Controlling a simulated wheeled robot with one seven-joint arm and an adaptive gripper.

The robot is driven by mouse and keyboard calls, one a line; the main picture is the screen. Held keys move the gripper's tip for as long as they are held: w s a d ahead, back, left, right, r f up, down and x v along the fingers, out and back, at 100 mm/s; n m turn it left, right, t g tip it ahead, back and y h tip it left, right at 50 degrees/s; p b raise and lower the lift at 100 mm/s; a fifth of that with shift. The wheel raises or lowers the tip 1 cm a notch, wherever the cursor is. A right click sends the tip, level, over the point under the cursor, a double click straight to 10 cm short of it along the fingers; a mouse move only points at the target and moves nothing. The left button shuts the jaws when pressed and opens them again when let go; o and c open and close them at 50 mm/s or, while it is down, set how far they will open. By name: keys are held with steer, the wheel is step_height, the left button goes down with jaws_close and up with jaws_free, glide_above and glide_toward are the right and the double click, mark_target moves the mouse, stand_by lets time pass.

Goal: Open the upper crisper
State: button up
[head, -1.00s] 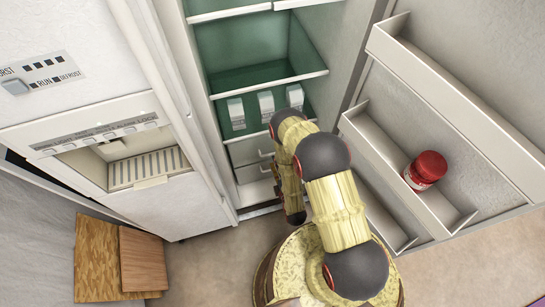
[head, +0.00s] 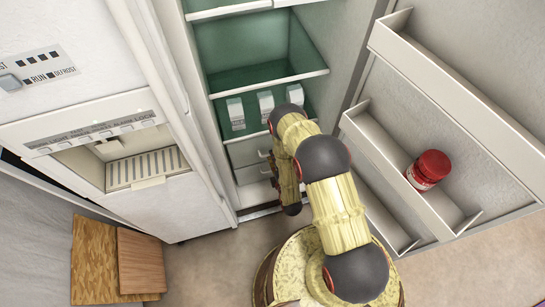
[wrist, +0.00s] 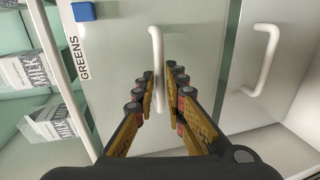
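The upper crisper (wrist: 115,50) is a pale drawer front labelled GREENS, with a blue square near its edge. Its white bar handle (wrist: 156,45) runs down the middle of the wrist view. My gripper (wrist: 162,82) is open, with one finger on each side of this handle and space left between the fingers. I cannot tell whether either finger touches it. The drawer looks shut. In the head view the upper crisper (head: 245,151) sits below the carton shelf, partly covered by my arm, and my fingertips cannot be made out there.
The lower crisper (wrist: 277,50) with its own handle (wrist: 265,60) lies beside the upper one. Milk cartons (head: 266,104) stand on the shelf above. The open fridge door (head: 480,120) with a red-lidded jar (head: 428,170) is on the right. Wooden boards (head: 140,262) lie at the lower left.

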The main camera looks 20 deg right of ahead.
jaws_close()
steer(key=shift+s, duration=0.1)
stand_by(0.5)
